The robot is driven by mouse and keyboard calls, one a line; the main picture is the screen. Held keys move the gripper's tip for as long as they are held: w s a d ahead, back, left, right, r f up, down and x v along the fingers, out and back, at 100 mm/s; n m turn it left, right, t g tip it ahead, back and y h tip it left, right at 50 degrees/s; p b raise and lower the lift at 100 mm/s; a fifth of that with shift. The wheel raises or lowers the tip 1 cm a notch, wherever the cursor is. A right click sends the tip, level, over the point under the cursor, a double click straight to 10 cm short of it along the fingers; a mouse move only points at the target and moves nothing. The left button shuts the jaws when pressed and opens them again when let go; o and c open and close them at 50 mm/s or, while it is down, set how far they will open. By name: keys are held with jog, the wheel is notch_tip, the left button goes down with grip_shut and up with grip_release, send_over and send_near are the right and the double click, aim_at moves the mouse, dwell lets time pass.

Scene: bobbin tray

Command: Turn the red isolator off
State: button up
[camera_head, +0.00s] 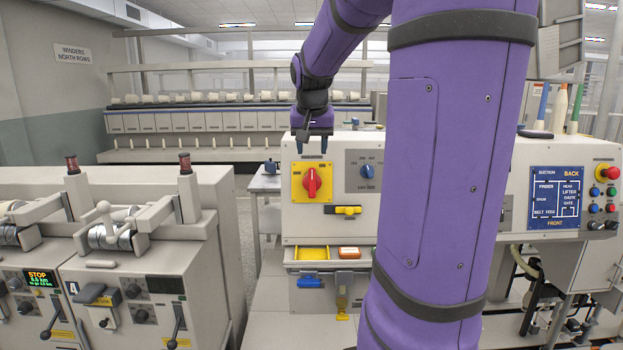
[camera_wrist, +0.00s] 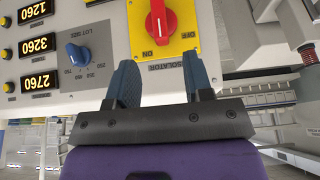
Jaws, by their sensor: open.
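The red isolator (camera_head: 312,183) is a rotary handle on a square yellow plate (camera_head: 299,195), set in the cream panel of the middle machine. Its handle stands about upright. The wrist view, which is upside down, shows the red handle (camera_wrist: 161,20) with its pale mark toward the ON label; OFF is off to the side. My gripper (camera_head: 312,146) is above the isolator in the head view, fingers pointing down. In the wrist view my gripper (camera_wrist: 161,82) has its two blue fingers wide apart and empty, short of the handle and not touching it.
A blue lot-size dial (camera_head: 367,171) sits right of the isolator, and a yellow switch (camera_head: 348,211) lies below. Small bins are under the panel. A winder (camera_head: 130,270) stands left, and a blue-labelled panel (camera_head: 556,198) right. My purple arm hides the middle right.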

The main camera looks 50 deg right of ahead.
aim_at(312, 175)
jog(key=x, duration=1)
jog(key=shift+f, duration=0.15)
jog(key=shift+a, duration=0.1)
grip_shut()
